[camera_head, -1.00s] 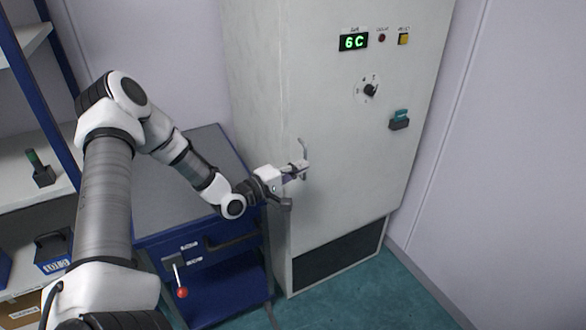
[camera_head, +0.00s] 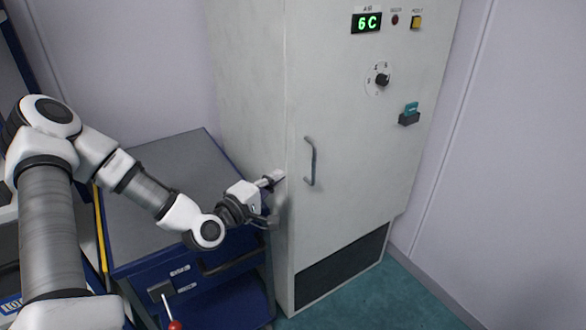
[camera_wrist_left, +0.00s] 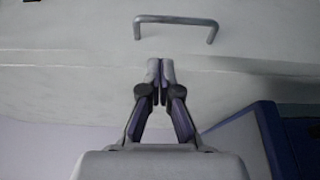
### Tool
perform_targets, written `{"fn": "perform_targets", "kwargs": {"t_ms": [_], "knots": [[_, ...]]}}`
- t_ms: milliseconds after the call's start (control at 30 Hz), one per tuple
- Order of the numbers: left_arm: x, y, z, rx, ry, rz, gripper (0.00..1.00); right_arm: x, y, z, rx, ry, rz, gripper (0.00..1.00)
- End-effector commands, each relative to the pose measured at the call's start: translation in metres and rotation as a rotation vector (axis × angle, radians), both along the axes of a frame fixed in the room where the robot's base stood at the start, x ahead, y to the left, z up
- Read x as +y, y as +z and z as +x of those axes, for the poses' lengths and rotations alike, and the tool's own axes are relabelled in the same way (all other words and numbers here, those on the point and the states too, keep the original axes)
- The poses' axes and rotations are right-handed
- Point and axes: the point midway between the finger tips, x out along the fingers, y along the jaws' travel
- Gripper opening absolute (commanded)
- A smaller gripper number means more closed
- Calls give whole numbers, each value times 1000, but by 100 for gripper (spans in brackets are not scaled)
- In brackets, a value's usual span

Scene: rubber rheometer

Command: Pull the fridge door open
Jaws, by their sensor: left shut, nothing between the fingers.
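The fridge (camera_head: 345,120) is a tall pale grey cabinet with a green "6 C" display. Its door looks closed, flush with the cabinet. The metal bar handle (camera_head: 311,162) stands upright near the door's left edge; it also shows in the left wrist view (camera_wrist_left: 176,19), beyond the fingertips. My left gripper (camera_head: 279,176) is left of the handle, by the cabinet's front left edge, apart from the handle. In the left wrist view its fingers (camera_wrist_left: 161,68) are together with nothing between them. My right gripper is out of view.
A blue cabinet with a grey top (camera_head: 165,190) stands left of the fridge, under my left arm. A lever with a red knob (camera_head: 174,324) is at its front. A wall (camera_head: 500,150) runs along the right. Teal floor (camera_head: 345,300) is clear before the fridge.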

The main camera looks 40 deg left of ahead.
Motion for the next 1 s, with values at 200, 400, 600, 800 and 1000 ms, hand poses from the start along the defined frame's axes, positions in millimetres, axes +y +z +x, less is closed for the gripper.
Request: {"fn": "perform_targets", "kwargs": {"t_ms": [200,400,600,800,1000], "knots": [[-1,0,17,-2,-4,10,0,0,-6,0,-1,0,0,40],[-4,1,56,-5,-5,12,0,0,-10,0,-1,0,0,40],[-4,3,90,-4,-2,6,0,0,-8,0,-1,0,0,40],[-5,2,101,-4,-1,2,0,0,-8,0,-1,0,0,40],[-5,2,100,-4,-1,1,0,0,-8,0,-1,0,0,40]]}}
